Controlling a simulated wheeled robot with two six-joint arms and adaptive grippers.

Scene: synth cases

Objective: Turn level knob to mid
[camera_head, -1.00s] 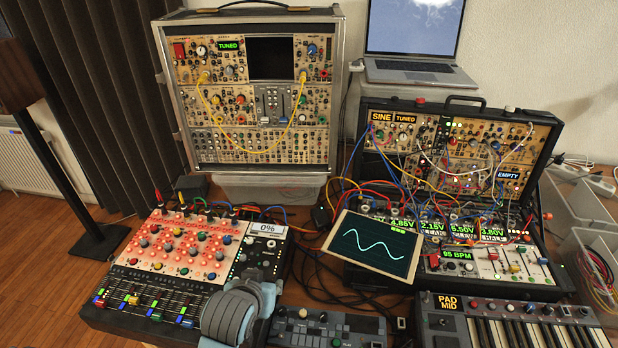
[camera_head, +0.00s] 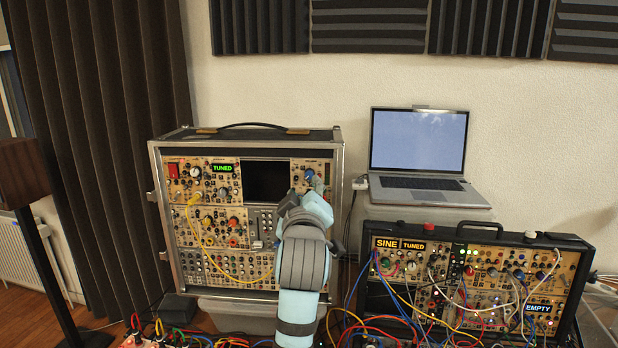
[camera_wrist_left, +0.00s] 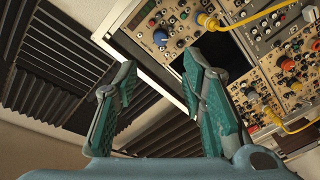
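A blue knob (camera_head: 309,175) sits at the upper right of the tall silver-framed synth case (camera_head: 157,215), right of its dark screen (camera_head: 265,181). The blue knob also shows in the left wrist view (camera_wrist_left: 160,37), beyond and between my fingertips. I cannot read a label that names the level knob. My left gripper (camera_head: 305,190) is raised in front of the case's right side, just below the blue knob. In the left wrist view my left gripper (camera_wrist_left: 157,62) is open, with nothing between its fingers. My left arm hides the case's lower right part. My right gripper is out of view.
A yellow cable (camera_head: 207,243) hangs across the tall case. A laptop (camera_head: 418,150) stands to the right, above an open black synth case (camera_head: 480,235) with many patch cables. A dark speaker (camera_head: 22,172) stands at left. Acoustic foam (camera_head: 370,27) lines the wall above.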

